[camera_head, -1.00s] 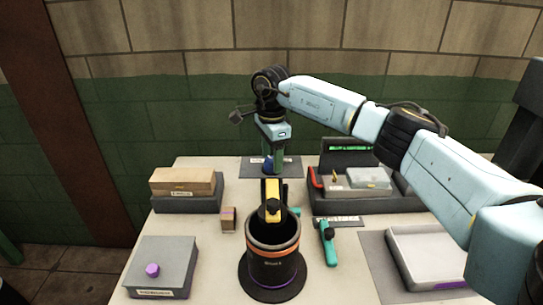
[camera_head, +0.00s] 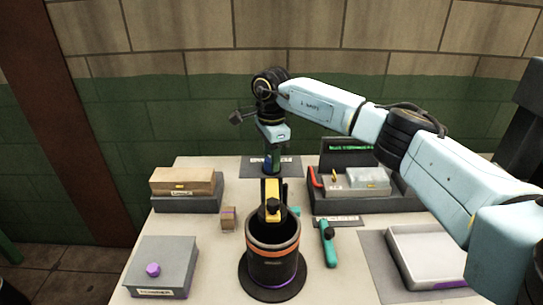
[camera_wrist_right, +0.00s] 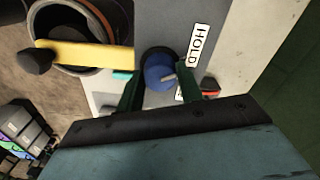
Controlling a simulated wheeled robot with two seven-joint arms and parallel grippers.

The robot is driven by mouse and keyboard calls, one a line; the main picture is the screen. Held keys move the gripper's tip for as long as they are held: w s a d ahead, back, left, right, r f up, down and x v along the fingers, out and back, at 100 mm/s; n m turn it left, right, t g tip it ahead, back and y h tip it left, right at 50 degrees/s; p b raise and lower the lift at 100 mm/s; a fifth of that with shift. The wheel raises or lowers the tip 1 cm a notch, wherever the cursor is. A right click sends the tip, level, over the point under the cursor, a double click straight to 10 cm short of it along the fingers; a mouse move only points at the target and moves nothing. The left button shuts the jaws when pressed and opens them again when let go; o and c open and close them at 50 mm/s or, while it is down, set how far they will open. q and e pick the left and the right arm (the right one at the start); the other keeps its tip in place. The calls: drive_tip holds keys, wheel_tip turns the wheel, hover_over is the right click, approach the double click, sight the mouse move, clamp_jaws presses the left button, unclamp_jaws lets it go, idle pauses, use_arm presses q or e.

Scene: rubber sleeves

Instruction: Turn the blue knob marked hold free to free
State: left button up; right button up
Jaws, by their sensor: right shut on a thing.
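The blue knob (camera_wrist_right: 158,74) sits on a grey plate (camera_wrist_right: 165,20). A light pointer (camera_wrist_right: 168,77) on it points right, towards the right-hand finger in the right wrist view. A white HOLD label (camera_wrist_right: 200,44) is on the plate to the knob's upper right. Another label, mostly hidden by that finger, shows only an edge. My right gripper (camera_wrist_right: 160,68) has its green fingers on both sides of the knob and is shut on it. In the head view, my right gripper (camera_head: 273,164) reaches down at the table's back, with a bit of blue between its fingers. My left gripper is not in view.
A dark round pot (camera_head: 273,268) with a yellow bar (camera_head: 273,190) stands in front of the knob. A grey box with a purple knob (camera_head: 153,270) is front left. A teal-handled lever (camera_head: 328,243) and a tray with a red handle (camera_head: 315,177) are right.

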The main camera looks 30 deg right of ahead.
drive_tip(key=m+p, duration=0.2)
drive_tip(key=m, duration=0.4)
drive_tip(key=shift+r, duration=0.15)
drive_tip(key=m+p, duration=0.1)
drive_tip(key=m, duration=0.4)
drive_tip(key=shift+m+p, duration=0.3)
drive_tip(key=shift+p, duration=0.05)
idle(0.3)
drive_tip(key=o, duration=1)
wheel_tip(320, 180, up, 13)
drive_tip(key=shift+r+b, duration=0.1)
drive_tip(key=shift+b, duration=0.45)
